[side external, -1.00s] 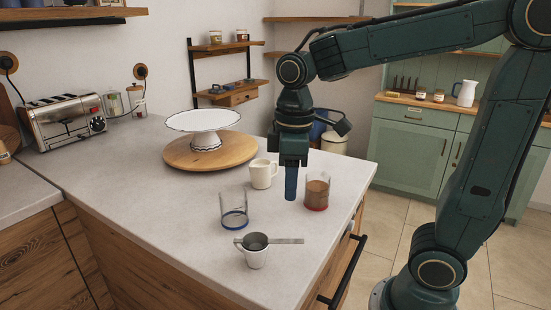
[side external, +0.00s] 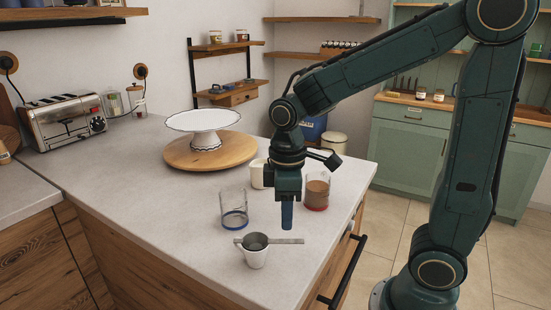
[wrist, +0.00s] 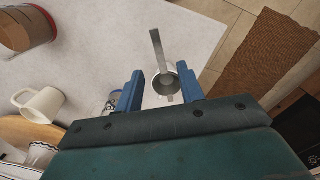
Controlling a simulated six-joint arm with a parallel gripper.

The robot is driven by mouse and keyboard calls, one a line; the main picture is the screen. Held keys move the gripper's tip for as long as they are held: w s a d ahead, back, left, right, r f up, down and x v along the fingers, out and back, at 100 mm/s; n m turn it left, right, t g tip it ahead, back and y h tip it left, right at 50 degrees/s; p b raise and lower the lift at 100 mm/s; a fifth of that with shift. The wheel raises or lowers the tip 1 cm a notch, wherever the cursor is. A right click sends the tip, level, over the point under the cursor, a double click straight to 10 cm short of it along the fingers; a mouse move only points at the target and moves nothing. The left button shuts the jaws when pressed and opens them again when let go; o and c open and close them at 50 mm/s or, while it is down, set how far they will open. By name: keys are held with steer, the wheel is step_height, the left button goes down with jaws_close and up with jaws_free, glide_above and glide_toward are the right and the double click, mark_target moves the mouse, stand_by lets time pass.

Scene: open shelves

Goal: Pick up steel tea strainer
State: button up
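The steel tea strainer (side external: 255,242) rests on top of a small white cup (side external: 256,259) near the counter's front, its flat handle (side external: 288,241) pointing right. In the wrist view, the strainer's bowl (wrist: 166,84) and handle show beyond and between the two blue fingers. My gripper (side external: 287,216) hangs fingers down above the counter, just behind the handle and apart from the strainer. In the wrist view, my gripper (wrist: 167,90) is open with nothing between its fingers.
A clear glass with a blue base (side external: 234,210) stands left of my gripper. A glass of brown drink (side external: 317,190) is behind right. A cream mug (side external: 258,174) is partly hidden behind my gripper. A cake stand (side external: 204,122) is on a round wooden board (side external: 178,156). The counter's left front is clear.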

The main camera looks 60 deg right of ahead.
mark_target(287, 241)
steer(key=shift+f, duration=0.95)
steer(key=shift+f, duration=0.1)
steer(key=shift+s+d+f, duration=0.1)
steer(key=shift+f, duration=2.4)
jaws_close()
